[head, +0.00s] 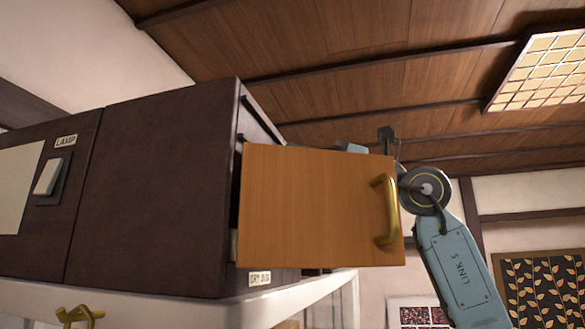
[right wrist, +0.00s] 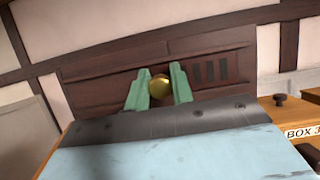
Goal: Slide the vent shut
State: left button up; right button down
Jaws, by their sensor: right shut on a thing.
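In the right wrist view, the vent (right wrist: 210,70) is a dark wooden panel with a row of several dark upright slots showing on its right side. A round brass knob (right wrist: 159,87) stands out at its middle. My right gripper (right wrist: 159,84) has its two green fingers on either side of the knob and is shut on it. The part of the panel behind the fingers and knob is hidden. In the head view the right gripper and the vent's front are hidden, with my right arm reaching in behind an open wooden door. My left gripper is in neither view.
An orange wooden door (head: 315,205) with a brass handle (head: 384,210) stands open from the dark cabinet (head: 155,190), close to my right arm. A lamp switch (head: 48,176) is at the left. A wooden box front labelled BOX 3 (right wrist: 303,131) is at lower right.

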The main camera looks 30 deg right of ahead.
jog(key=shift+w+d+r, duration=0.1)
jog(key=shift+d, duration=0.15)
jog(key=shift+a, duration=0.1)
jog(key=c, duration=1.3)
grip_release()
jog(key=shift+o, duration=0.3)
jog(key=shift+d, duration=0.2)
jog(key=shift+a, duration=0.15)
jog(key=shift+s+f, duration=0.25)
jog(key=shift+f, duration=0.05)
pick_arm(q)
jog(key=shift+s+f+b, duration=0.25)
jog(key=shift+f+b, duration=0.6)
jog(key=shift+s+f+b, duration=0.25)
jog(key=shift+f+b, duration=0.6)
jog(key=shift+b, duration=0.05)
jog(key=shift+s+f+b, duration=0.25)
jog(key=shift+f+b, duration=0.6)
pick_arm(e)
jog(key=v, duration=1.3)
jog(key=shift+r, duration=0.15)
